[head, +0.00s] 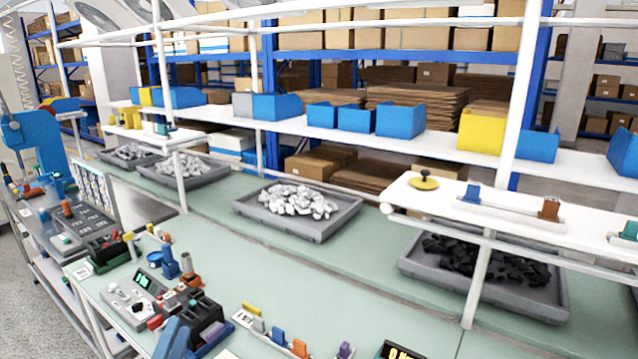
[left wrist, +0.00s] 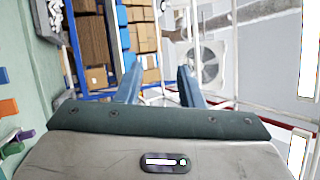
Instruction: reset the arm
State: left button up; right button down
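The left gripper (head: 198,330) seems to be the pair of blue fingers low in the head view, over the near part of the bench, in front of a dark device. In the left wrist view the two blue fingers of this gripper (left wrist: 160,68) stand apart with nothing between them, so it is open and empty. They point across the bench toward the shelving. No finger is seen touching anything. My right gripper is in neither view.
A row of colored breakers includes a blue one (head: 277,335) and an orange one (head: 300,348). Grey trays hold pale parts (head: 318,232) and dark parts (head: 560,312). A white shelf rail (head: 480,215) stands at right. The green bench (head: 380,320) has clear room mid-length.

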pick_arm(q)
jog(key=s+a+f+n+g+y, duration=0.4)
jog(key=f+n+g, duration=0.1)
jog(key=f+n, duration=0.25)
jog(key=s+a+f+n+g+y, duration=0.4)
jog(key=f+n+g, duration=0.15)
jog(key=n, duration=0.25)
jog(key=s+d+f+n+g+h, duration=0.1)
jog(key=s+d+f+g+h, duration=0.2)
jog(key=s+f, duration=0.4)
jog(key=s+d+f+n+g+h, duration=0.1)
jog(key=s+d+f+n+g, duration=0.2)
jog(key=s+g, duration=0.5)
jog(key=s+a+f+b, duration=0.1)
jog(key=a+f+b, duration=0.1)
jog(key=f, duration=1.7)
jog(key=s+a+f+b, duration=0.1)
jog(key=s+f+b, duration=0.1)
jog(key=f, duration=1.6)
jog(key=s+a+f+b, duration=0.1)
jog(key=s+f+b, duration=0.2)
jog(key=s+f, duration=1.4)
notch_tip(320, 180, down, 4)
jog(key=shift+s+a+f, duration=0.1)
jog(key=shift+s+a, duration=0.05)
jog(key=shift+s, duration=0.2)
